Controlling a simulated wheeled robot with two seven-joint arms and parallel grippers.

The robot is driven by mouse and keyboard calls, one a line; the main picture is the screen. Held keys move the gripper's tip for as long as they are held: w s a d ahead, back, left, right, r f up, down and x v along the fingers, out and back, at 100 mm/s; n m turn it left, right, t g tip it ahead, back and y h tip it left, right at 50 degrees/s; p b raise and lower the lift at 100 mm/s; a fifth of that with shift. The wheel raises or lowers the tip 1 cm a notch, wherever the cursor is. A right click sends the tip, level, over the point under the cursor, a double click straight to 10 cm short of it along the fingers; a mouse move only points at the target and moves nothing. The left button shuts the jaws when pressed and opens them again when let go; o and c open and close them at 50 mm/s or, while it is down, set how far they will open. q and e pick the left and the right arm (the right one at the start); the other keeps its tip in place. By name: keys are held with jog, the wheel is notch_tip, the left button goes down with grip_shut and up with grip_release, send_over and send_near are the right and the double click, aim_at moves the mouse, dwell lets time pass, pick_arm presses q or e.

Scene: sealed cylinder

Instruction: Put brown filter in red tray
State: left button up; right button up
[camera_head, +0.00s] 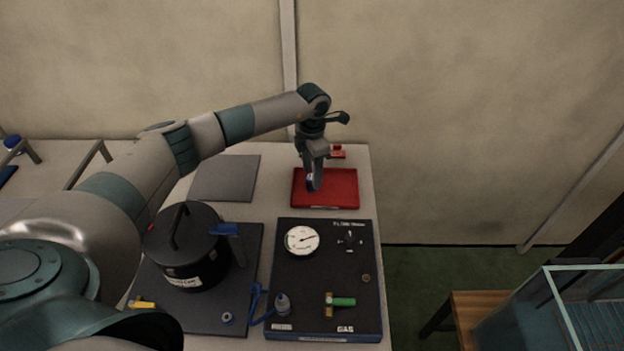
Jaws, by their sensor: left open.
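The red tray (340,187) lies flat near the back right of the table. My left gripper (312,186) points down over the left part of the tray and is open. It covers a small part of the tray. I cannot tell whether its fingertips touch the tray floor. I cannot make out a brown filter anywhere; it may be hidden behind the gripper or my arm. My right gripper is not in view.
A black lidded pot (185,262) stands on a dark mat (256,240). A black gas panel (325,265) with a gauge (302,240) and green-handled valve (341,301) lies in front of the tray. A grey plate (228,177) lies left of it. A red piece (338,153) sits behind.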

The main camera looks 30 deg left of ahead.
pick_arm(q)
notch_tip(320, 180, up, 9)
jog(key=b, duration=0.3)
dwell(0.6)
